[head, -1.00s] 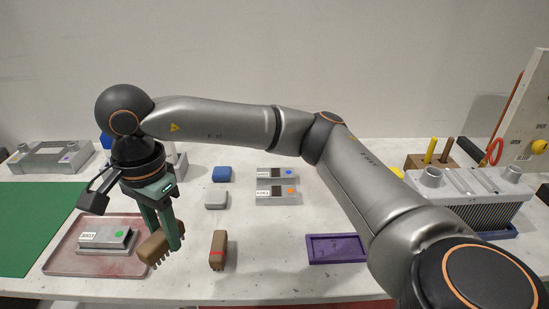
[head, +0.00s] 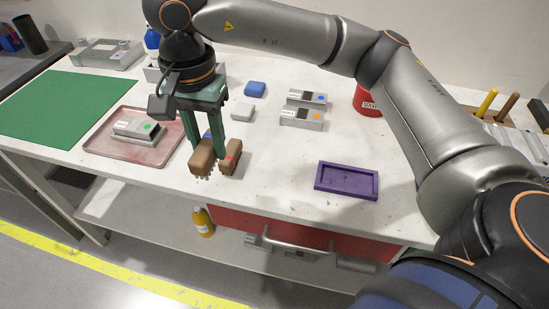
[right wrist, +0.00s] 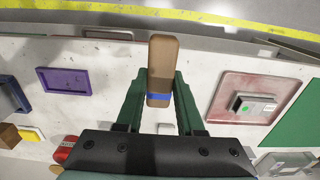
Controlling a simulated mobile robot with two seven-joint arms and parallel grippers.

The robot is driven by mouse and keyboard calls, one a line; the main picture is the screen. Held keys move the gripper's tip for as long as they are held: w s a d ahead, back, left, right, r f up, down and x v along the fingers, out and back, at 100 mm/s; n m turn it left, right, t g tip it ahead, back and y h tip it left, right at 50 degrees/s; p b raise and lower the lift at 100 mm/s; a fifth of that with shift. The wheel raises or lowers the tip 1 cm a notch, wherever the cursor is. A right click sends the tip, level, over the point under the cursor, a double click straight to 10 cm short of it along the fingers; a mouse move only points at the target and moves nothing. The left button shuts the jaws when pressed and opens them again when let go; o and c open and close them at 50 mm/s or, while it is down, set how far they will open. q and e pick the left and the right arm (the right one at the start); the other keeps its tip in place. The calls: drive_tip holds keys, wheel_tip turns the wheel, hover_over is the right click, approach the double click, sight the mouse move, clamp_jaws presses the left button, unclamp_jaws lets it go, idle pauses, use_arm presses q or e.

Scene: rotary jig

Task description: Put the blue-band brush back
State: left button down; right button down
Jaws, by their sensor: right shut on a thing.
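The blue-band brush (head: 203,158) is a brown block with bristles below. My right gripper (head: 207,148) is shut on it, near the front edge of the table. In the right wrist view the brush (right wrist: 161,65) stands out between the fingers, with its blue band near the fingertips. A red-band brush (head: 232,157) sits on the table just right of the held brush and is partly overlapped in the head view. Whether the two touch, I cannot tell. An empty purple tray (head: 345,195) lies to the right. My left gripper is not in view.
A pinkish tray (head: 98,149) with a grey block lies left of the gripper, and a green mat (head: 60,105) is beyond it. Grey labelled blocks (head: 302,118) and a red container (head: 368,100) stand behind. The table between the brushes and purple tray is clear.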

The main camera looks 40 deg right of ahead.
drive_tip(key=d+f, duration=0.2)
drive_tip(key=d, duration=0.2)
drive_tip(key=d+f, duration=0.3)
drive_tip(key=w+d+f, duration=0.1)
drive_tip(key=d+f, duration=0.2)
drive_tip(key=d, duration=0.1)
drive_tip(key=shift+d, duration=0.35)
drive_tip(key=shift+w+d+f, duration=0.1)
drive_tip(key=shift+d+f, duration=0.3)
drive_tip(key=shift+f, duration=0.05)
drive_tip(key=f, duration=0.3)
drive_tip(key=shift+d+f+p, duration=0.1)
drive_tip(key=shift+d+p, duration=0.2)
drive_tip(key=shift+p, duration=0.05)
drive_tip(key=shift+f, duration=0.3)
drive_tip(key=shift+f, duration=0.15)
drive_tip(key=c, duration=0.5)
unclamp_jaws()
